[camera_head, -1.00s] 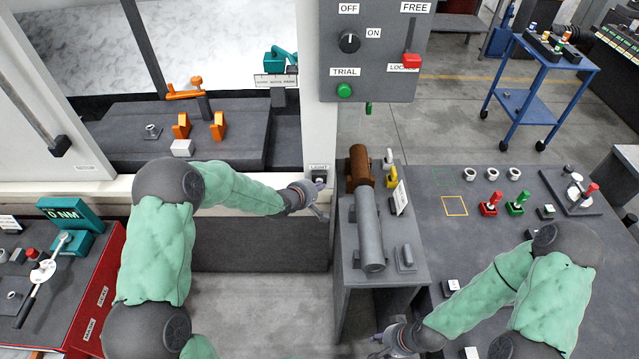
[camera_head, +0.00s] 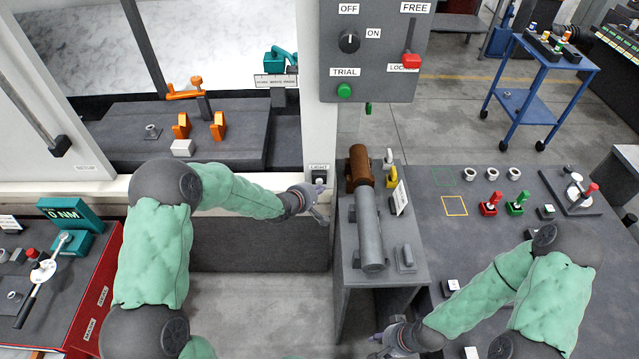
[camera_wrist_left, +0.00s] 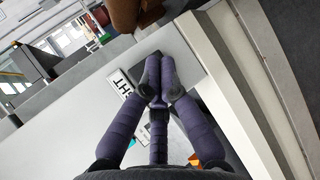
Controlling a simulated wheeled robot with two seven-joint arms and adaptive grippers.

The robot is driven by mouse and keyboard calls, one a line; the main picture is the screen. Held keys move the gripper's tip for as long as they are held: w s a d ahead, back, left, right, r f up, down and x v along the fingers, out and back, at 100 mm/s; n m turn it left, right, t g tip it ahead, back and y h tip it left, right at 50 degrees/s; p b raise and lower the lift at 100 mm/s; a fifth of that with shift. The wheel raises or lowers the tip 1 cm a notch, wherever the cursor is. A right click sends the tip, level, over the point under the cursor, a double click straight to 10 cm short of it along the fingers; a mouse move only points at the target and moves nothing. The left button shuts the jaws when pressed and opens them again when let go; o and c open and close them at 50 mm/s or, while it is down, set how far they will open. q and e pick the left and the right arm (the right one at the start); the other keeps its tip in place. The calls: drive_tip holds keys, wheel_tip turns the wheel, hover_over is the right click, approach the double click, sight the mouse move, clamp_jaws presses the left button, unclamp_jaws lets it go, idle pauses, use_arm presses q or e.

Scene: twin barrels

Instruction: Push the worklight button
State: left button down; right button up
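The worklight switch is a small plate labelled LIGHT (camera_head: 319,168) on the pale front post of the machine. Its button (camera_head: 319,180) sits just under the label. My left gripper (camera_head: 321,200) is right at the plate, just below the button in the head view. In the left wrist view, its purple-grey fingers (camera_wrist_left: 159,82) meet at their dark tips over the plate, beside the partly covered label (camera_wrist_left: 124,83). The tips hide the button there, so contact cannot be told. My right gripper (camera_head: 384,340) is low at the front, empty as far as shown; its fingers are unclear.
A grey stand (camera_head: 349,268) with a grey and brown cylinder (camera_head: 369,235) stands just right of my left gripper. Above hangs a control box (camera_head: 375,60) with a knob, green button and red lever. A grey bench (camera_head: 445,235) lies to the right.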

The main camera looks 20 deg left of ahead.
use_arm(q)
drive_tip(key=shift+s, duration=0.1)
drive_tip(key=s, duration=0.2)
drive_tip(key=s+d, duration=0.1)
drive_tip(key=s, duration=0.2)
drive_tip(key=shift+s+d, duration=0.3)
drive_tip(key=shift+d, duration=0.05)
drive_tip(key=shift+f, duration=0.1)
